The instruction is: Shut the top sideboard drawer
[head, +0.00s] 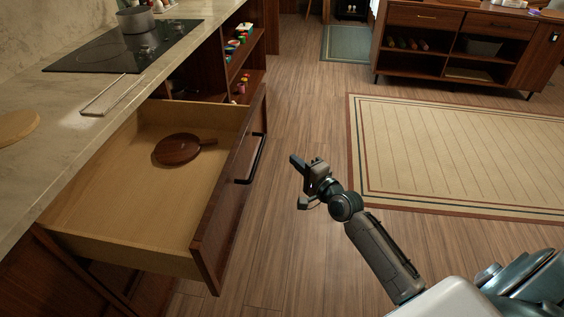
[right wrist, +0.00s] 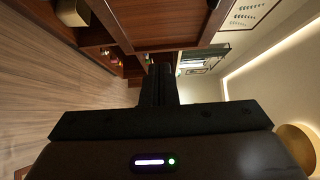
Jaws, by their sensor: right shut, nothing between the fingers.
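The top sideboard drawer (head: 222,190) is pulled well out from under the stone counter at the left of the head view. Its front is dark wood with a black bar handle (head: 252,158), and its inside is pale wood. A round dark-brown wooden board with a short handle (head: 178,149) lies in it. My right gripper (head: 296,161) is shut and empty, over the floor to the right of the drawer front and apart from the handle. Its shut fingers also show in the right wrist view (right wrist: 160,72). My left gripper is not in view.
A cooktop (head: 120,48) with a pot (head: 135,20), a metal-framed tray (head: 112,95) and a round wooden board (head: 15,126) are on the counter. Open shelves (head: 245,60) stand beyond the drawer. A rug (head: 460,150) lies at right; the wooden floor between is clear.

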